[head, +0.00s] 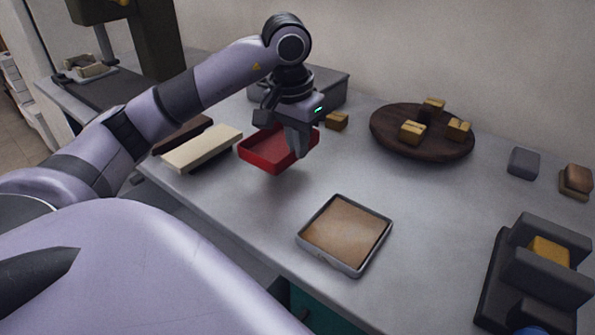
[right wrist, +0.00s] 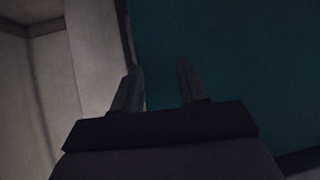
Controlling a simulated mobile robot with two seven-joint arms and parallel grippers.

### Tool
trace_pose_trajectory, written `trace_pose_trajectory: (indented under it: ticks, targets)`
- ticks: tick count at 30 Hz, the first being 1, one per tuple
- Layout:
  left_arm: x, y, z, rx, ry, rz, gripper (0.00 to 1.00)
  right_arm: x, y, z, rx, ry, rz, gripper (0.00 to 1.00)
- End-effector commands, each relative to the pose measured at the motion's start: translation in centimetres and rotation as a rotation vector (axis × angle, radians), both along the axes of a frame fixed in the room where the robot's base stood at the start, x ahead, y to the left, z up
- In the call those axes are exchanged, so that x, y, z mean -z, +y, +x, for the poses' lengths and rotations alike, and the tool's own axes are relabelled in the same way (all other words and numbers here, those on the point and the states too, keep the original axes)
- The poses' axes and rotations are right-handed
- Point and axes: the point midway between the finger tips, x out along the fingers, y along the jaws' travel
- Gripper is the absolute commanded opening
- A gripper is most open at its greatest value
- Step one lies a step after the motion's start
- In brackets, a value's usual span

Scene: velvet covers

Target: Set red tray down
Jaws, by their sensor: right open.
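The red tray (head: 262,153) is a shallow square tray with a raised rim. It appears slightly above the grey table, with a soft shadow under it. My left gripper (head: 298,150) points down at the tray's right side, with its fingers at the rim. It looks shut on that rim, and part of the tray's far side is hidden behind it. My right gripper (right wrist: 155,88) shows only in the right wrist view. Its two fingers are apart with nothing between them, in front of a dark teal surface.
A grey tray with a brown bottom (head: 345,232) lies at the table's front. A cream block (head: 202,148) is left of the red tray. A round dark board (head: 385,128) holds several yellow blocks. A dark grey holder (head: 500,285) stands at right. The table's middle is clear.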

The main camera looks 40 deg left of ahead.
Motion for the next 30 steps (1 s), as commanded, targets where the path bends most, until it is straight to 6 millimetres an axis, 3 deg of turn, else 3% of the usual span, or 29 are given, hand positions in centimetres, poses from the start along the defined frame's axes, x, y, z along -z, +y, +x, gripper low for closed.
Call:
trace_pose_trajectory:
  ticks: [13,26,29,30]
  targets:
    - [5.5,0.0,0.0,0.001,0.002,0.000,0.00,0.9,0.1,0.2,0.004,-0.003,0.003,0.43]
    - [6.3,0.0,0.0,0.001,-0.001,0.000,0.00,1.2,0.1,0.2,0.006,-0.004,0.004,0.43]
    - [6.2,0.0,0.0,0.001,-0.001,-0.001,0.26,1.1,0.1,0.2,0.006,-0.003,0.004,0.43]
    - [6.2,0.0,0.0,0.001,-0.001,-0.001,0.29,1.1,0.1,0.2,0.006,-0.003,0.004,0.43]
